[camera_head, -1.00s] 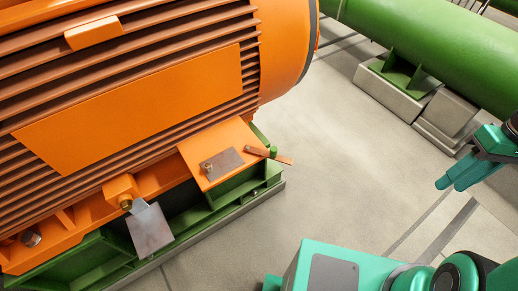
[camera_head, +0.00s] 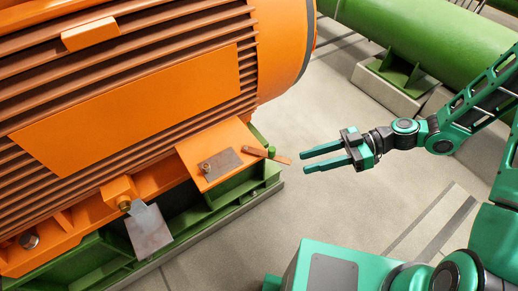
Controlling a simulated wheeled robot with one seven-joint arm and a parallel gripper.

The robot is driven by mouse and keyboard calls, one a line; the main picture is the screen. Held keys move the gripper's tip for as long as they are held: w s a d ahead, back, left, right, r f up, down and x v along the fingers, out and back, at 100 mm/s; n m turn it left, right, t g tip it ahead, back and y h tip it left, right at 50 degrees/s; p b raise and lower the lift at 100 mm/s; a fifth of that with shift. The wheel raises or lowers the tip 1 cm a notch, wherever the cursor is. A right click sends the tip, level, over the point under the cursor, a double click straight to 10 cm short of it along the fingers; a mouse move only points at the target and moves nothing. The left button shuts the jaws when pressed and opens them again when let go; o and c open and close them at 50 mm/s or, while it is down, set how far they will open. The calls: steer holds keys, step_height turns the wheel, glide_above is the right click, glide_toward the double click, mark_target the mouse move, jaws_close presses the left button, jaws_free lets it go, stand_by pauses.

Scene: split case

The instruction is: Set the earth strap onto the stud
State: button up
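A flat copper-brown strip, which looks like the earth strap (camera_head: 256,152), lies at the right corner of the orange motor foot. One end sticks out to the right past the foot. A short green post (camera_head: 271,150) stands against the strip near its middle; I cannot tell whether it passes through it. A small round bolt or stud (camera_head: 205,167) shows at the left end of a grey-brown plate (camera_head: 223,163) on the foot. My gripper (camera_head: 304,162) is open and empty, its fingers pointing left, just right of the strip's free end and apart from it.
The large orange motor (camera_head: 130,110) fills the left on a green base frame (camera_head: 235,188). A brass fitting (camera_head: 124,203) with a hanging grey plate (camera_head: 149,231) is lower left. A green pipe (camera_head: 420,45) runs behind. Grey floor (camera_head: 330,215) is open in the middle.

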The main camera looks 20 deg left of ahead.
mark_target(268, 152)
steer(key=a+y, duration=0.1)
steer(key=a, duration=0.4)
steer(key=s+a+r+n+y, duration=0.1)
steer(key=a, duration=0.4)
steer(key=s+a+y, duration=0.1)
steer(key=a+y, duration=0.1)
steer(key=a, duration=0.3)
steer(key=shift+s+a+r+n, duration=0.1)
steer(key=shift+s+r+n, duration=0.1)
steer(key=shift+r+n, duration=0.15)
steer(key=shift+c, duration=0.4)
